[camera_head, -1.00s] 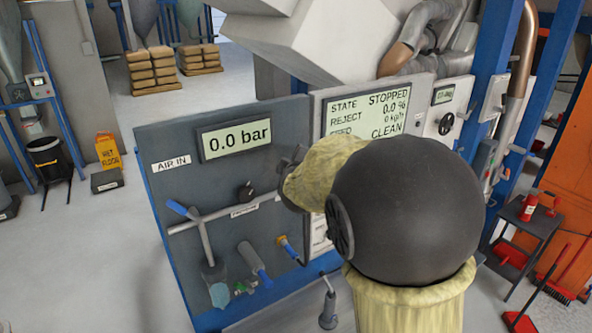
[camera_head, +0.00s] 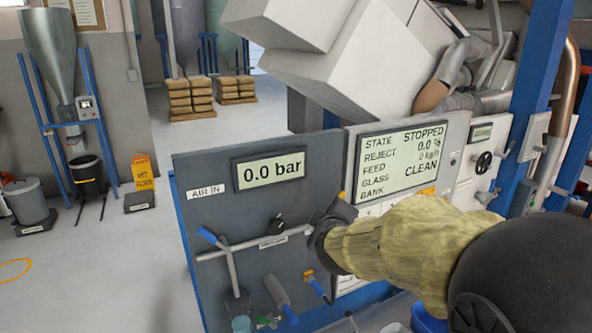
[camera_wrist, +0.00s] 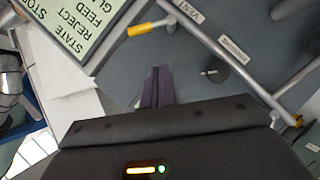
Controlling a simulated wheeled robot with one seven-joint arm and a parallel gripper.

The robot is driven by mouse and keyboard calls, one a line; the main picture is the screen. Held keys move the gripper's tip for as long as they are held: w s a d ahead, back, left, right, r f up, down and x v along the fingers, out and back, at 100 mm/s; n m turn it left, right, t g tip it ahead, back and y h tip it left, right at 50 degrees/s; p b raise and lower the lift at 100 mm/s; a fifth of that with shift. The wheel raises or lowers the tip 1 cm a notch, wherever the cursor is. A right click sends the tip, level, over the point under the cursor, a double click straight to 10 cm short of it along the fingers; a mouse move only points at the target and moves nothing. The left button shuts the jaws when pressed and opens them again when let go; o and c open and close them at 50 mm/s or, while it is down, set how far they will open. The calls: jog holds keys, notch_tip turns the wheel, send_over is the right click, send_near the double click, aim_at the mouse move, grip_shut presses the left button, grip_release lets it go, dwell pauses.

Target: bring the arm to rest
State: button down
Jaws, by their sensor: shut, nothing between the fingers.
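My arm, in a yellowish sleeve with a black joint, reaches in from the lower right of the head view. My gripper (camera_wrist: 158,86) is shut and empty in the wrist view, its dark fingers together in front of the grey panel. In the head view the arm's dark end is in front of the panel's right part, and the fingers are hard to make out there. The grey air panel (camera_head: 205,225) has a display (camera_head: 268,170) reading 0.0 bar. The status screen (camera_head: 400,164) reads STOPPED, 0.0 %, 0 kg/h, CLEAN.
A pipe with a blue-handled valve (camera_head: 208,234) and a black knob (camera_head: 276,224) stick out from the panel. A yellow-tipped handle (camera_wrist: 140,29) is close to my gripper in the wrist view. The floor (camera_head: 90,270) left of the panel is mostly clear.

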jog(key=s+d+f+m+g+b, duration=0.1)
jog(key=s+f+m+g+b, duration=0.3)
jog(key=s+f, duration=0.6)
jog(key=s+d+f+m+g+y+b, duration=0.1)
jog(key=s+f+m+g+b, duration=0.3)
jog(key=s+f, duration=0.7)
notch_tip(320, 180, down, 7)
jog(key=d+m+g, duration=0.1)
jog(key=m+g, duration=0.1)
jog(key=g, duration=0.1)
jog(key=shift+s+m, duration=0.2)
jog(key=shift+m, duration=0.1)
jog(key=shift+w+d, duration=0.1)
dwell(0.5)
jog(key=shift+w+d, duration=0.1)
